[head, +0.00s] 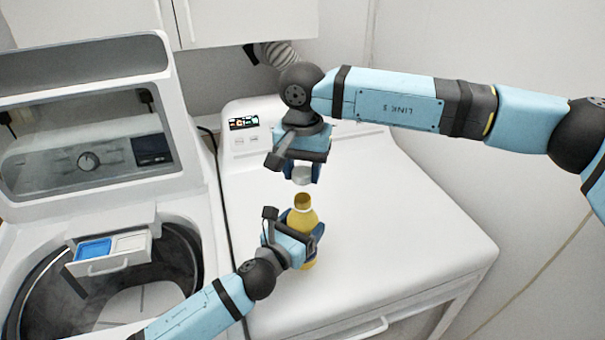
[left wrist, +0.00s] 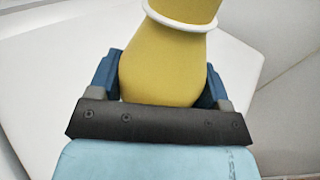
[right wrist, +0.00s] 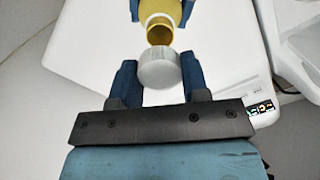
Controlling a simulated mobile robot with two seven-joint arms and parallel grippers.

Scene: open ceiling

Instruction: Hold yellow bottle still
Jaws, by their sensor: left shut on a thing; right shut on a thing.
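The yellow bottle (head: 303,218) is upright over the white machine top, with its neck uncovered and a pale ring below the neck. My left gripper (head: 292,240) is shut around the bottle's body; the left wrist view also shows the bottle (left wrist: 168,60) between both fingers. My right gripper (head: 302,172) is just above the bottle and shut on a white cap (right wrist: 160,70). The cap is apart from the open bottle mouth (right wrist: 160,33). The bottle's base is partly hidden by the left gripper, so I cannot tell whether it touches the machine top.
A white dryer (head: 420,235) with a clear flat top is under both grippers. At left stands an open washer (head: 190,165) with its lid raised and a detergent drawer (head: 110,262) pulled out. A grey hose (head: 282,55) and wall cabinet (head: 245,20) are behind.

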